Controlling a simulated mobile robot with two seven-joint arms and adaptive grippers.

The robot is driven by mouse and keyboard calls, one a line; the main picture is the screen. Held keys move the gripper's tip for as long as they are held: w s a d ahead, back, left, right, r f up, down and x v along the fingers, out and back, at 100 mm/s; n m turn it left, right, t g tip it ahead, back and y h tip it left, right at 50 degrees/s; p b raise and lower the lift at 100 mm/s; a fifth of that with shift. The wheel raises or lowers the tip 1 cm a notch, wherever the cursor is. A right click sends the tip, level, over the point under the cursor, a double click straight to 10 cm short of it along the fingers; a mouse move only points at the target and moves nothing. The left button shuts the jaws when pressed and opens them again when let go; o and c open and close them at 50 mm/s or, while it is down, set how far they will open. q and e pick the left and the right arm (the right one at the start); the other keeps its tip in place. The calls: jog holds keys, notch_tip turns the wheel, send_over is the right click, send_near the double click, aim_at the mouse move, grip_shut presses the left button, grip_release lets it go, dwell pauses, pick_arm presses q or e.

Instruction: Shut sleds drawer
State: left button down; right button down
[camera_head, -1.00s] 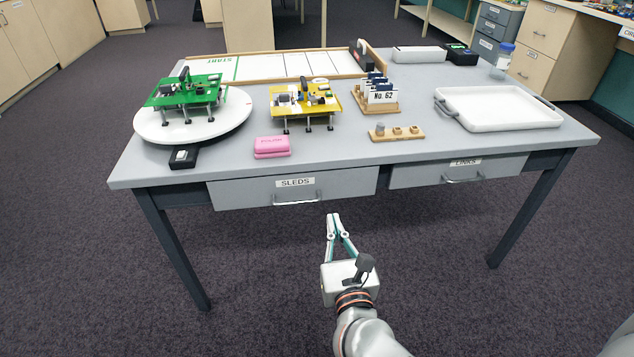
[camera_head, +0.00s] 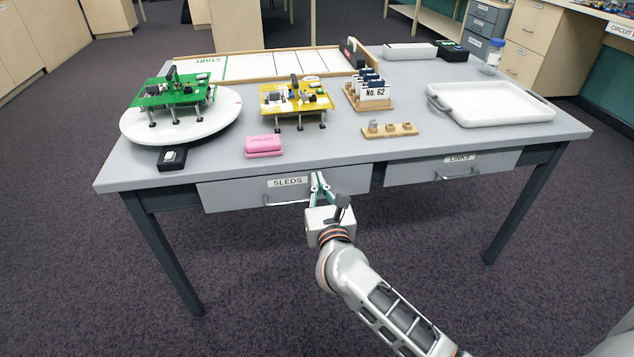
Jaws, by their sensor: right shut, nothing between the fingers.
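The sleds drawer (camera_head: 235,193) is the left of the two grey drawers under the table's front edge. It has a white SLEDS label (camera_head: 287,183) and a bar handle (camera_head: 284,202). Its front looks about level with the table edge, with no inside showing; I cannot tell whether a small gap is left. My right gripper (camera_head: 318,175) is shut and empty, its fingertips in front of the drawer face just right of the label. I cannot tell whether they touch it. The handle's right end is partly hidden by the gripper. My left gripper is not in view.
The links drawer (camera_head: 410,174) is to the right under the same grey table (camera_head: 220,153). A pink block (camera_head: 264,146) and a wooden peg strip (camera_head: 390,130) lie near the front edge. A white tray (camera_head: 492,119) is at right. Floor in front is clear.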

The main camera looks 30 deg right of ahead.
jog(key=shift+w, duration=0.1)
jog(key=shift+x, duration=1)
jog(key=shift+r, duration=0.2)
